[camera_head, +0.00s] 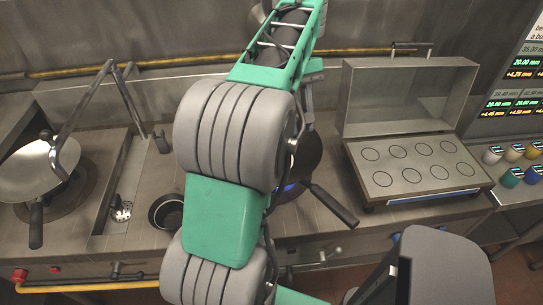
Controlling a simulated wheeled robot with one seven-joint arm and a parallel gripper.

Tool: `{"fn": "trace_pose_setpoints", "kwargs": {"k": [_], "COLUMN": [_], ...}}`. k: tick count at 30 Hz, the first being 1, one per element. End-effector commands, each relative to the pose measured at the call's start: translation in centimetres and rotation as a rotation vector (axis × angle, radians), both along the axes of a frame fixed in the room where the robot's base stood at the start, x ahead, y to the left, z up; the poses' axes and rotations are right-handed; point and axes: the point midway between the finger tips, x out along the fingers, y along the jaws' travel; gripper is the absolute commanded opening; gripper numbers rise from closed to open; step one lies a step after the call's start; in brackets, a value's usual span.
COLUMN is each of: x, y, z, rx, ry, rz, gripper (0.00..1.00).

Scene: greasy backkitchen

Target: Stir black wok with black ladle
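A black wok (308,157) sits on a burner in the middle of the counter, with a blue glow at its lower left edge. Its dark handle (334,207) points toward the front right. My green and grey arm crosses in front and hides most of the wok's left side. I cannot make out the fingertips of my gripper, and I cannot tell whether it holds anything. I cannot pick out the black ladle; the arm may hide it.
A lighter metal wok (38,172) with a dark handle sits on the left burner. A small black pot (166,212) stands left of my arm. An open metal box (415,170) with round openings stands at right. Several small coloured containers (513,154) stand far right.

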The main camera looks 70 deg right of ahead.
Motion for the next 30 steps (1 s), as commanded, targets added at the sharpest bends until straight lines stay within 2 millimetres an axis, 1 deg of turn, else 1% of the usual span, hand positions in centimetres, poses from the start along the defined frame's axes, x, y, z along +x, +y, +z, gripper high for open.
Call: {"fn": "trace_pose_setpoints", "kwargs": {"k": [1,10,15,23,30], "x": [0.0,-0.1,-0.1,-0.1,-0.1], "y": [0.0,0.1,0.1,0.1,0.1], "z": [0.5,0.5,1.7,1.6,2.9], "rx": [0.001,0.003,0.004,0.007,0.007], "ry": [0.001,0.002,0.003,0.003,0.003], "rz": [0.002,0.003,0.004,0.007,0.008], "gripper": [0.0,0.0,0.0,0.0,0.0]}}
